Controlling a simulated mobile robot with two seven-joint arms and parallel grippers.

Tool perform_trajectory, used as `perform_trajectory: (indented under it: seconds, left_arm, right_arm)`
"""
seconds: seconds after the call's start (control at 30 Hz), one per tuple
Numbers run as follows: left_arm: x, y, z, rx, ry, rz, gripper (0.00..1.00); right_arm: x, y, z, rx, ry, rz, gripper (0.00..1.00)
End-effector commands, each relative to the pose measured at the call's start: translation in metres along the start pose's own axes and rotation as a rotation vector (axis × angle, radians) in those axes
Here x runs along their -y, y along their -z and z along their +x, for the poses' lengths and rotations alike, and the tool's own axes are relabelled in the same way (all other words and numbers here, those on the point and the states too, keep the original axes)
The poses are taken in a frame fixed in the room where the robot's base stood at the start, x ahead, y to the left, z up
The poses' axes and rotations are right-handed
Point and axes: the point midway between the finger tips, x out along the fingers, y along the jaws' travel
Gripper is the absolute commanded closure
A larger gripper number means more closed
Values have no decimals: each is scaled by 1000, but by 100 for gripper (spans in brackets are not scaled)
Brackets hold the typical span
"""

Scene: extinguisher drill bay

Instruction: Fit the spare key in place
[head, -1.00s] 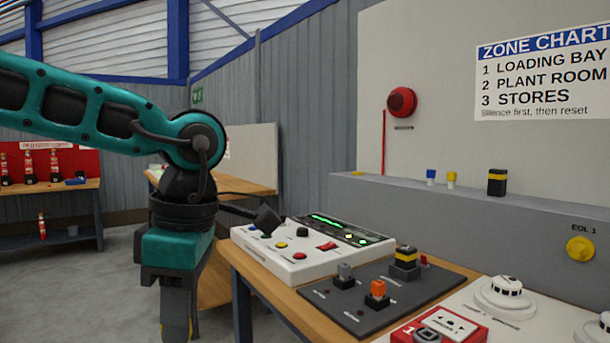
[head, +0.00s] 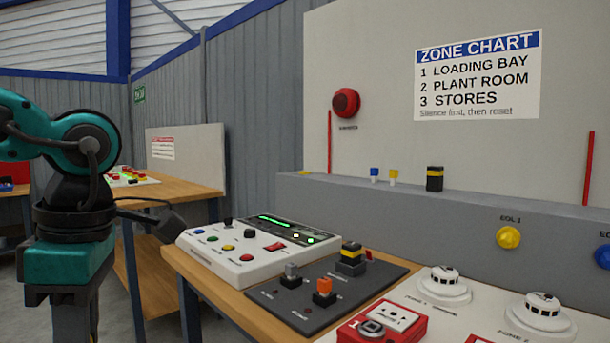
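No object is labelled as the spare key, and I cannot tell which one it is. A black block with a yellow band (head: 435,178) stands upright on the grey ledge, beside small blue (head: 374,174) and yellow (head: 393,177) pieces. The dark panel (head: 280,315) on the bench carries a grey switch (head: 290,275), an orange switch (head: 324,291) and a black-and-yellow block (head: 351,257). My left gripper (head: 72,322) points down at the lower left, away from the bench. Its fingertips are cut off by the frame. My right gripper is not in view.
A white control panel (head: 230,268) with coloured buttons is left on the wooden bench. A red call point (head: 405,318) and white detectors (head: 444,285) (head: 543,313) are at right. Another table (head: 185,193) stands behind. A red sounder (head: 346,102) is on the wall.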

Motion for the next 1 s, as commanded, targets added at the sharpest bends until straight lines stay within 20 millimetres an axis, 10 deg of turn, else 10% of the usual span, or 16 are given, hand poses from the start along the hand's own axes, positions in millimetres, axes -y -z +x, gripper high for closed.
perform_trajectory:
  seconds: [1.0]
  left_arm:
    - [0,5,-42,1,0,0,100]
  right_arm:
    - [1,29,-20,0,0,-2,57]
